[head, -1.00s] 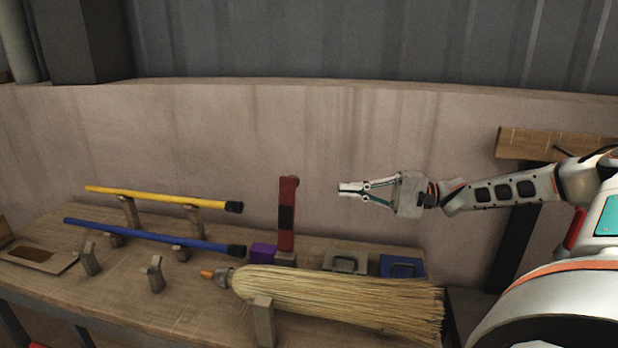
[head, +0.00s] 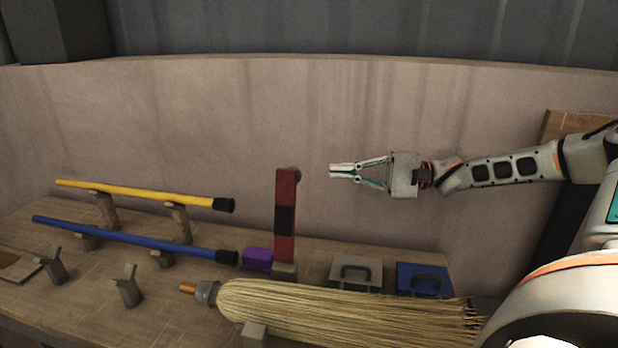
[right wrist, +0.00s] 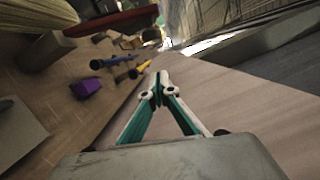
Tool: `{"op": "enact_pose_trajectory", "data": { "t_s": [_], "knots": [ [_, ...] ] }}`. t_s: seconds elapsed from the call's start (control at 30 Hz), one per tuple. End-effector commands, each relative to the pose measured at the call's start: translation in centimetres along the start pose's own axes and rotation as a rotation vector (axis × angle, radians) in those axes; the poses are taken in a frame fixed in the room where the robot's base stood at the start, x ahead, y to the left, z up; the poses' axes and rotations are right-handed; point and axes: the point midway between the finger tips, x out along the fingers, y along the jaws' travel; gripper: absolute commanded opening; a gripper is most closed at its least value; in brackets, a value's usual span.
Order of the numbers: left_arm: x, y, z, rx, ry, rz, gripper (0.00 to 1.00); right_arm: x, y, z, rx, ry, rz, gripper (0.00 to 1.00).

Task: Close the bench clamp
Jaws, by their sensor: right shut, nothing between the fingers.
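The bench clamp appears to be the upright red bar (head: 286,203) with a black band, standing on a small block at the back of the bench; its arm points straight up. In the right wrist view the red bar (right wrist: 112,22) lies across the top, beyond my fingertips. My right gripper (head: 334,170) is shut and empty, in the air just right of the bar's top, apart from it. Its fingertips meet in the right wrist view (right wrist: 160,80). The straw broom (head: 350,312) lies in front of the clamp. My left gripper is not in view.
A yellow pole (head: 140,194) and a blue pole (head: 130,238) rest on wooden holders at left. A purple block (head: 258,259) sits beside the clamp's base. Grey (head: 356,272) and blue (head: 423,279) handled boxes stand to its right. A wall (head: 200,120) rises behind the bench.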

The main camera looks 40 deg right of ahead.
Motion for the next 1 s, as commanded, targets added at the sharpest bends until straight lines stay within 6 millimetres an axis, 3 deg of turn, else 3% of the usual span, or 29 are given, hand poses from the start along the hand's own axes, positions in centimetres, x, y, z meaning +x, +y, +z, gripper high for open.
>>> {"op": "enact_pose_trajectory", "data": {
  "t_s": [0.1, 0.3, 0.37, 0.5, 1.0],
  "knots": [
    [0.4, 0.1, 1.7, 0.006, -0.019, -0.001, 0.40, 2.4, 0.9, -0.2, 0.007, 0.000, 0.008, 0.00],
    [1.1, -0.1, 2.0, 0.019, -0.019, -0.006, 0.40, 6.1, 1.0, -0.2, 0.008, 0.000, 0.009, 0.00],
    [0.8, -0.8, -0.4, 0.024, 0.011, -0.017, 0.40, 6.1, -0.3, 1.3, 0.000, -0.002, -0.004, 0.00],
    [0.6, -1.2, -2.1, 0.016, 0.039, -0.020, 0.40, 6.5, -0.6, 3.1, -0.003, -0.002, -0.005, 0.00],
    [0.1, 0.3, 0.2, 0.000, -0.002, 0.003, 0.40, 6.7, 0.1, 3.8, 0.000, 0.001, 0.001, 0.00]
  ]
}}
